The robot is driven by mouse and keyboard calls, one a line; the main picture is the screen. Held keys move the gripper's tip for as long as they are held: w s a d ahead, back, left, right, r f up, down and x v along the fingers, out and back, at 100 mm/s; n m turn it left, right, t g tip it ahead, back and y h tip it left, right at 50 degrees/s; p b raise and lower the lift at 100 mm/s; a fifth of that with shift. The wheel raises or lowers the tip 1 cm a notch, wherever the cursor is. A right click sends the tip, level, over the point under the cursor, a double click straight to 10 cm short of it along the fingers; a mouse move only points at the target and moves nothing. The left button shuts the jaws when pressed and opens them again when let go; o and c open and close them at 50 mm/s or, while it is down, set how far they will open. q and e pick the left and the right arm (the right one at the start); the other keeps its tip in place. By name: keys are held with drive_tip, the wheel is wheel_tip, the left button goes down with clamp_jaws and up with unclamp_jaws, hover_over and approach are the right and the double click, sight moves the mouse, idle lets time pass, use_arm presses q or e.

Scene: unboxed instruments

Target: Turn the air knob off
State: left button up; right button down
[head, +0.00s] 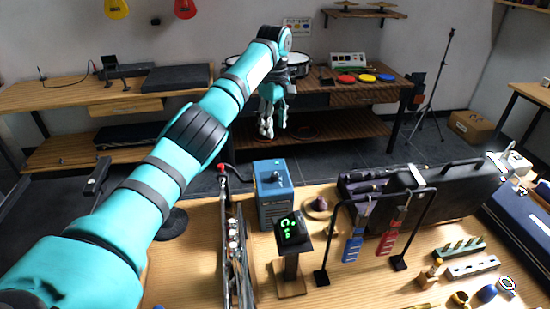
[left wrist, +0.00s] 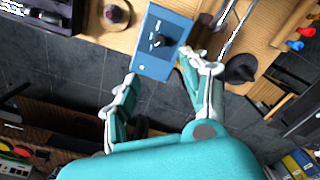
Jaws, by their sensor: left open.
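A blue box (head: 272,205) stands on the near wooden table, left of the middle in the head view. A dark knob (head: 276,177) sits on its top. The left wrist view shows the box's blue top (left wrist: 148,66) and the knob (left wrist: 158,41) with small markings beside it. My left gripper (head: 273,128) is above and beyond the box in the head view, its fingers pointing down. In the left wrist view its fingers (left wrist: 160,72) are spread, one on each side of the box's lower edge, with nothing between them. It appears apart from the knob. My right gripper is not in view.
A small green-lit display (head: 292,229) on a stand is right of the box. A narrow rack (head: 236,250) and a hose with a red end (head: 222,168) are left of it. A black frame with hanging tools (head: 355,245) and a dark case (head: 450,190) are farther right.

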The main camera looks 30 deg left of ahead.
use_arm(q)
drive_tip(key=p, duration=0.1)
hover_over(274, 175)
wheel_tip(274, 175, down, 5)
wheel_tip(274, 175, down, 11)
drive_tip(key=shift+d+f+p, duration=0.1)
drive_tip(key=shift+p, duration=0.45)
drive_tip(key=shift+f, duration=0.45)
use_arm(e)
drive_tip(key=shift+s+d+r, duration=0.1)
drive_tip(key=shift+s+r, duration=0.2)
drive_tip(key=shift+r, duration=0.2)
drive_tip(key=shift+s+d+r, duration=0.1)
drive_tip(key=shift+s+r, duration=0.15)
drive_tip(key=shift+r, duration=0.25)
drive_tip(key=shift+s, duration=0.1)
use_arm(q)
drive_tip(key=shift+r, duration=0.1)
drive_tip(key=shift+c, duration=1.1)
clamp_jaws()
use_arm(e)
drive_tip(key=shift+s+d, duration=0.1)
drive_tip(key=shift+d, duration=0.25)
